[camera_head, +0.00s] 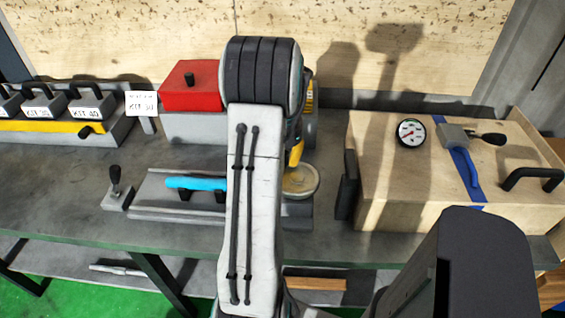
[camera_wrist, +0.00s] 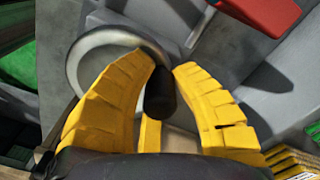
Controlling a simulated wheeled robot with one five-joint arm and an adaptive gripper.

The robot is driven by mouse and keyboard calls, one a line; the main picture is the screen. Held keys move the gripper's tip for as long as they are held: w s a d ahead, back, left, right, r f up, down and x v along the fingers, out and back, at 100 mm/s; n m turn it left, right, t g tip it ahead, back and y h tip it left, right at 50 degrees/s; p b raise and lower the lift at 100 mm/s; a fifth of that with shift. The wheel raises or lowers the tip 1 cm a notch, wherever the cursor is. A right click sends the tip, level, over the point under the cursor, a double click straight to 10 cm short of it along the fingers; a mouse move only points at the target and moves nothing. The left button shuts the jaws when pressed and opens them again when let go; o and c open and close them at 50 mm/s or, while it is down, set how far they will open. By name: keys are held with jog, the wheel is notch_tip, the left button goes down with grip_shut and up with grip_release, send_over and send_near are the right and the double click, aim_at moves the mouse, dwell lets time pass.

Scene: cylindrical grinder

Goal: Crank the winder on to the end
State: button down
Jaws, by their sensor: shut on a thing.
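The winder shows in the wrist view as a round pale grey wheel (camera_wrist: 84,48) with a dark upright crank handle (camera_wrist: 160,97). My gripper (camera_wrist: 166,64) has its yellow fingers on both sides of this handle and is shut on it. In the head view the wheel (camera_head: 302,184) shows as a pale disc at the right end of the grey grinder bed (camera_head: 150,208). My gripper (camera_head: 297,150) is above the disc, partly hidden behind my arm. The handle is hidden in the head view.
A red block with a black knob (camera_head: 191,92) stands behind, left of my arm. A blue handle (camera_head: 196,183) lies along the bed, with a small black lever (camera_head: 115,180) to its left. A wooden box (camera_head: 400,195) with a gauge (camera_head: 411,132) stands close on the right.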

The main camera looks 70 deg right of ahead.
jog(key=shift+s+d+m, duration=0.3)
jog(key=shift+d+m, duration=0.1)
jog(key=shift+m, duration=0.7)
jog(key=shift+s+d+m, duration=0.25)
jog(key=shift+d+m, duration=0.15)
jog(key=shift+m, duration=0.7)
jog(key=shift+s+d+f+m, duration=0.15)
jog(key=shift+s+m, duration=0.1)
jog(key=shift+m, duration=0.45)
jog(key=shift+s+d+r+m, duration=0.15)
jog(key=shift+s+m, duration=0.1)
jog(key=shift+m, duration=0.45)
jog(key=shift+s+d+f+m, duration=0.15)
jog(key=shift+s+m, duration=0.15)
jog(key=shift+m, duration=0.6)
jog(key=c, duration=1.1)
grip_release()
jog(key=shift+o, duration=0.2)
jog(key=shift+r, duration=0.2)
notch_tip(320, 180, up, 12)
jog(key=shift+f, duration=0.1)
